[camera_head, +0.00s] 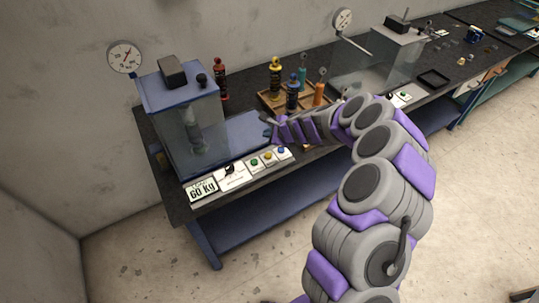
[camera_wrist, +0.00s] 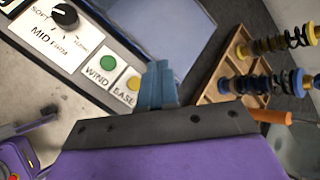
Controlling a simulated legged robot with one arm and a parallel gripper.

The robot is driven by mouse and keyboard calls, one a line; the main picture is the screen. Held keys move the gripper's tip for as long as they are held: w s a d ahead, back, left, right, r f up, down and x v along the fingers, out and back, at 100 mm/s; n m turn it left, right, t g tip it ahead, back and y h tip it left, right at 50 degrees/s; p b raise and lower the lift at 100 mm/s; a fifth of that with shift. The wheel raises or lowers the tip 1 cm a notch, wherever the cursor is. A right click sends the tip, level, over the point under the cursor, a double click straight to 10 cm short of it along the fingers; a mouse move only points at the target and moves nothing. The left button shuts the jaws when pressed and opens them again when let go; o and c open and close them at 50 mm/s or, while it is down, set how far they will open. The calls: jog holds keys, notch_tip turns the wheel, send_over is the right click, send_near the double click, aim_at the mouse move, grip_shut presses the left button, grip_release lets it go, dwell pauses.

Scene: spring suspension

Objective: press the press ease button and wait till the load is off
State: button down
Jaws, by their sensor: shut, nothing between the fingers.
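In the head view my gripper (camera_head: 268,129) is over the bench, behind the button row. The press (camera_head: 180,95) is a blue-topped, glass-sided box holding a spring unit (camera_head: 196,135).
A green WIND button (camera_wrist: 107,62) and a SOFT/MID knob (camera_wrist: 65,16) sit left of the ease button. A 60 Kg sign (camera_head: 201,189) is at the bench front. A wooden tray (camera_head: 267,101) with several shock absorbers stands behind my gripper.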

aim_at(270, 157)
jog(key=shift+f, duration=0.15)
notch_tip(270, 157, down, 8)
jog(key=b, duration=0.7)
jog(key=shift+f, duration=0.25)
dwell(1.6)
jog(key=shift+d+f+b, duration=0.1)
jog(key=shift+f+b, duration=0.2)
jog(key=shift+b, duration=0.05)
